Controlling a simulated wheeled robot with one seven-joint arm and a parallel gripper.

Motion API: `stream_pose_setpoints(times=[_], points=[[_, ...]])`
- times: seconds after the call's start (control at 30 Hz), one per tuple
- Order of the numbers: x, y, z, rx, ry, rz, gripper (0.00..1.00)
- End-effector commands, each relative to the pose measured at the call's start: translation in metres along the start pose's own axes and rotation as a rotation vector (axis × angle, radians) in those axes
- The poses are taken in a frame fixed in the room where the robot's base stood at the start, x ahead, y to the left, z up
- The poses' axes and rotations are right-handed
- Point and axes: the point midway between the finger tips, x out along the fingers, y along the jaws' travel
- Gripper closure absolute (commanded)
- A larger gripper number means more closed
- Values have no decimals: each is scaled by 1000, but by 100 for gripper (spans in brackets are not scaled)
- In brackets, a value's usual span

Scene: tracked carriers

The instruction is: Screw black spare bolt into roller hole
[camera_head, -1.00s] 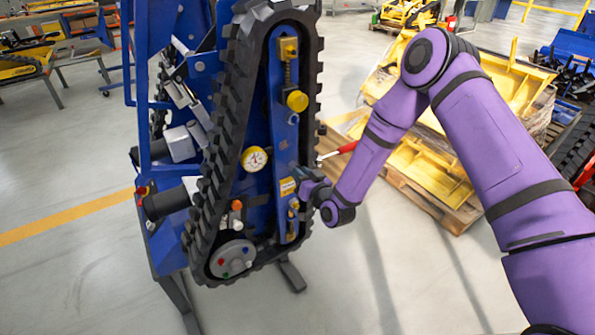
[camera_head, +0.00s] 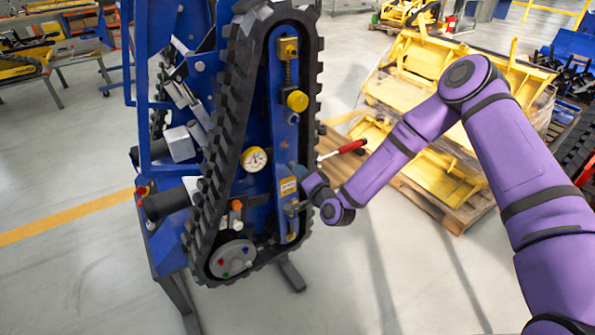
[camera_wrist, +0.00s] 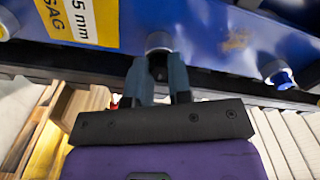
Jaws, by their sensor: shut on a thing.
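The blue tracked carrier (camera_head: 284,148) stands upright in the head view, with a black rubber track (camera_head: 232,110) around its frame. My gripper (camera_head: 300,176) is at the lower right side of that frame, beside a yellow label. In the wrist view my gripper (camera_wrist: 158,82) is shut on a small dark thing between its fingertips, which looks like the black bolt (camera_wrist: 158,68). It is mostly hidden by the fingers. Just beyond it is a round silver roller end (camera_wrist: 158,41) on the blue frame, lined up with the fingers. I cannot tell whether the bolt is inside the hole.
A pressure gauge (camera_head: 254,159) and a yellow disc (camera_head: 297,101) are on the frame. A red-handled tool (camera_head: 350,147) sticks out right of the track. Another silver fitting with a blue centre (camera_wrist: 280,76) is at the right in the wrist view. Yellow parts lie on a pallet (camera_head: 440,207) behind my arm.

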Motion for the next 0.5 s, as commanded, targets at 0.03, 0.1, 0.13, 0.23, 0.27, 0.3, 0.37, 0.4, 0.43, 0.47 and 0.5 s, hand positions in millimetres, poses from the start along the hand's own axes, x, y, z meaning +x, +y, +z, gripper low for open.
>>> stream_pose_setpoints(times=[0.03, 0.1, 0.13, 0.23, 0.27, 0.3, 0.37, 0.4, 0.43, 0.47, 0.5], points=[[-1, -1, 3, 18, -6, 0, 100], [-1, -1, 4, 22, -7, -1, 100], [-1, -1, 4, 21, -8, -1, 100], [-1, -1, 4, 19, -8, -1, 100], [-1, -1, 4, 19, -8, -1, 100], [-1, -1, 4, 24, -8, -1, 100], [-1, 0, 4, 57, -8, 1, 100], [-1, 0, 3, 101, -7, 2, 100], [-1, -1, 4, 92, -9, 0, 74], [-1, -1, 4, 89, -9, 0, 67], [-1, -1, 4, 88, -9, 0, 58]])
